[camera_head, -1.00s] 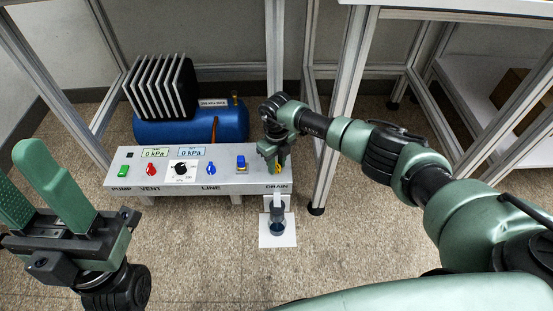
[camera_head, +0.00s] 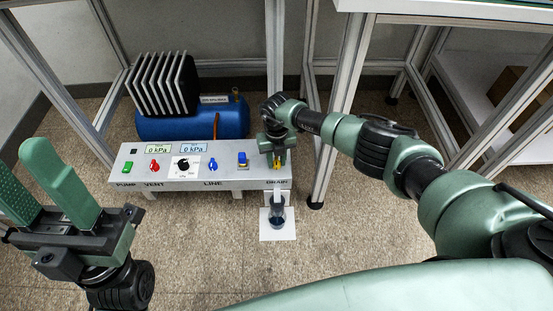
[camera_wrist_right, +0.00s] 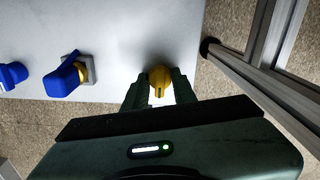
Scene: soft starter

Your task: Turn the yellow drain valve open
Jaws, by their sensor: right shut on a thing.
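The yellow drain valve (camera_head: 277,162) sits at the right end of the grey panel (camera_head: 150,178), above the DRAIN label. My right gripper (camera_head: 276,163) reaches down over it from behind and is shut on it. In the right wrist view the valve's rounded yellow knob (camera_wrist_right: 160,80) lies between the two fingertips (camera_wrist_right: 159,92). My fingers and hand hide part of the valve. My left gripper (camera_head: 40,187) is open and empty at the left, well apart from the panel, with its two green fingers pointing up.
Left of the valve are a blue lever (camera_head: 242,158), a blue knob (camera_head: 213,164), a black dial (camera_head: 183,165), a red knob (camera_head: 154,165) and a green switch (camera_head: 127,167). A blue tank (camera_head: 190,124) is behind, and a frame leg (camera_head: 330,150) stands close right.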

